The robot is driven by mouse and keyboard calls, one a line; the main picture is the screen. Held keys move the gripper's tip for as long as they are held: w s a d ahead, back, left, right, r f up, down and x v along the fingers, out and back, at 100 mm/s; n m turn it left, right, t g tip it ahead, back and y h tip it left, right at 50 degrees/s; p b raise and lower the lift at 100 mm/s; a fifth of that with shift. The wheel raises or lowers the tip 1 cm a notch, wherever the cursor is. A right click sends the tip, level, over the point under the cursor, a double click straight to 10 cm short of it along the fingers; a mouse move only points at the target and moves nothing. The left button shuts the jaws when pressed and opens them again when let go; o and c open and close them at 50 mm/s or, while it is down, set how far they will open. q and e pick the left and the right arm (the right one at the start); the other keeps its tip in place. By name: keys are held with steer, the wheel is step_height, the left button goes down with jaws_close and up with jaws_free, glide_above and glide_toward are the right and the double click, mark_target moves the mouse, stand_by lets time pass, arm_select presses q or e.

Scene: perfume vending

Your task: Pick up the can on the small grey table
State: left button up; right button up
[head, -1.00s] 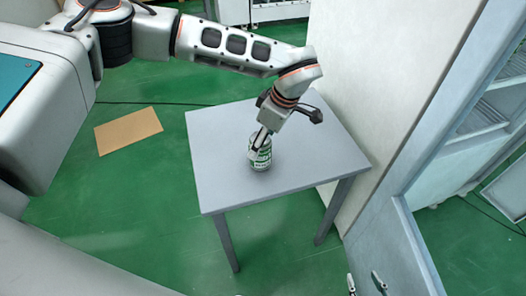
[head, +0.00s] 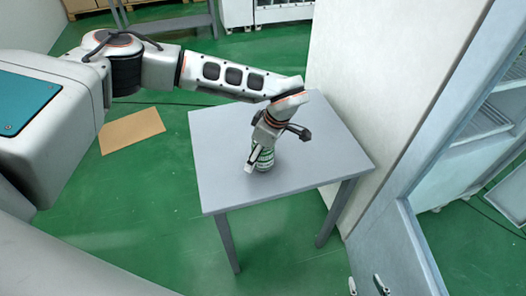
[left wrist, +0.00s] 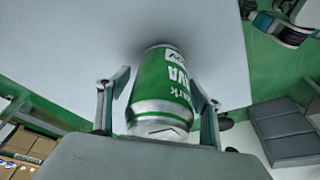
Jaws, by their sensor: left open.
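A green and white can (head: 266,160) stands upright on the small grey table (head: 225,135). My left gripper (head: 261,157) reaches down over it and partly hides it in the head view. In the left wrist view the can (left wrist: 163,90) is between the two fingers of my left gripper (left wrist: 159,82). Those fingers are open, one on each side of the can, and I cannot tell whether either touches it. The tips of my right gripper (head: 366,285) show at the bottom edge of the head view, apart, with nothing visible between them.
A white wall panel (head: 380,80) stands close along the table's right side. A grey door frame (head: 405,235) is at the lower right. A brown board (head: 131,130) lies on the green floor to the left. The tabletop around the can is clear.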

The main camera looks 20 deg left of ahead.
arm_select(q)
steer(key=c, duration=1.5)
steer(key=shift+c, duration=0.2)
steer(key=shift+r, duration=0.15)
